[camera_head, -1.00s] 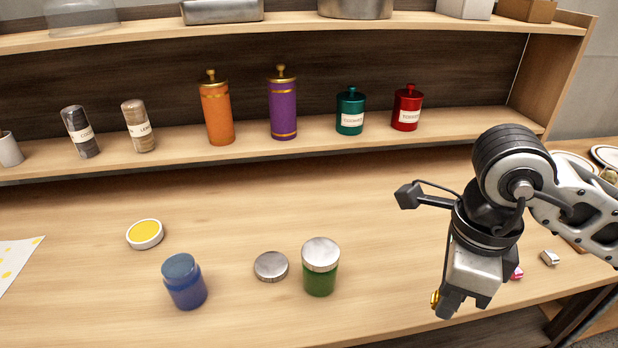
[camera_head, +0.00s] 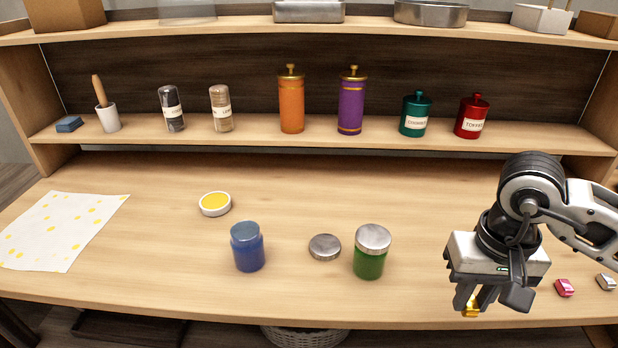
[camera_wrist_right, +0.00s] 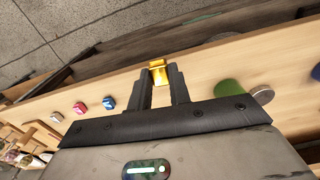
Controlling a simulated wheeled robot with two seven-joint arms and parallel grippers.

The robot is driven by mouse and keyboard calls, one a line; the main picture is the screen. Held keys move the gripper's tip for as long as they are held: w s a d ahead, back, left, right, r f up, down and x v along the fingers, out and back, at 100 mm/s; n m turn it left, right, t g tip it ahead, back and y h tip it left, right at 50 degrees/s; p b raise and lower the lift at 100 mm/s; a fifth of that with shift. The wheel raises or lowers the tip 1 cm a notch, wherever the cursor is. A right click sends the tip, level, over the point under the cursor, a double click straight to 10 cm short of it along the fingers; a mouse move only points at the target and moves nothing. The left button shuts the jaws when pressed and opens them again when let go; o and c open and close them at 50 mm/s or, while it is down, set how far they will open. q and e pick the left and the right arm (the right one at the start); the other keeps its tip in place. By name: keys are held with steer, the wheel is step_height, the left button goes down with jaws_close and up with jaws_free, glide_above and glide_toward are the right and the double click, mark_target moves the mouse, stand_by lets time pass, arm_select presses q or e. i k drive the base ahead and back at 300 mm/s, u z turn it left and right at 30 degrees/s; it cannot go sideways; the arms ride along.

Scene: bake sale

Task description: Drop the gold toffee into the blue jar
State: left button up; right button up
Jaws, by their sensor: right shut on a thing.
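The gold toffee (camera_head: 471,304) is held between the fingertips of my right gripper (camera_head: 473,301), near the front edge of the table at the right. In the right wrist view the gold toffee (camera_wrist_right: 158,72) sits between the two fingertips (camera_wrist_right: 160,78). The blue jar (camera_head: 248,247) stands upright on the table, left of the gripper, with the green jar between them. It appears open at the top, and a round silver lid (camera_head: 324,247) lies flat on the table to its right. My left gripper is not in view.
A green jar (camera_head: 370,258) with a silver lid on stands between the blue jar and my right gripper. A yellow-filled round dish (camera_head: 215,204) lies behind the blue jar. Pink (camera_head: 564,287) and silver (camera_head: 605,281) sweets lie at right. Canisters stand on the shelf (camera_head: 250,143) behind.

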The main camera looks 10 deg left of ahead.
mark_target(246, 259)
steer(key=k, duration=0.3)
steer(key=u, duration=4.1)
steer(key=k, duration=1.15)
steer(key=z, duration=1.5)
steer(key=i, duration=0.5)
